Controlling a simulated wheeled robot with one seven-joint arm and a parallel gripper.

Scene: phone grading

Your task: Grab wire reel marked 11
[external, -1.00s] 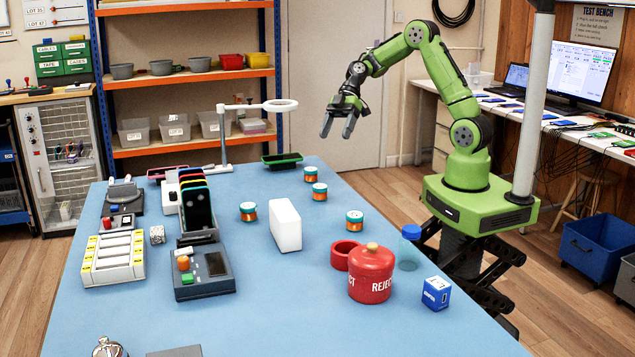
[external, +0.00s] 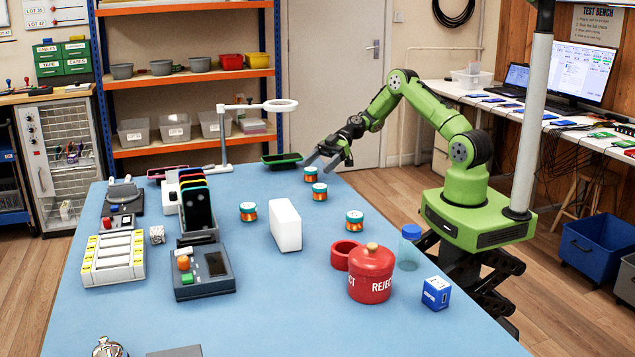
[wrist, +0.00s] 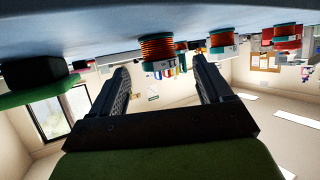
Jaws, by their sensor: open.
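Several wire reels with orange-copper winding and teal rims stand on the blue table (external: 225,320). One reel (external: 311,174) is at the far end, just below and beyond my gripper (external: 318,164). Others are a second reel (external: 319,191), a third reel (external: 248,211) and another reel (external: 354,220). No number on any reel is readable, so I cannot tell which is marked 11. In the upside-down wrist view, a reel (wrist: 158,50) appears between the tips of my open, empty gripper (wrist: 161,66); a further reel (wrist: 222,43) is to its right.
A white block (external: 285,225) stands mid-table. A red REJECT jar (external: 371,275) and blue-capped container (external: 411,250) are near the right edge. A dark green-rimmed tray (external: 282,160) lies by the gripper at the far end. A ring lamp (external: 224,140) stands left of it.

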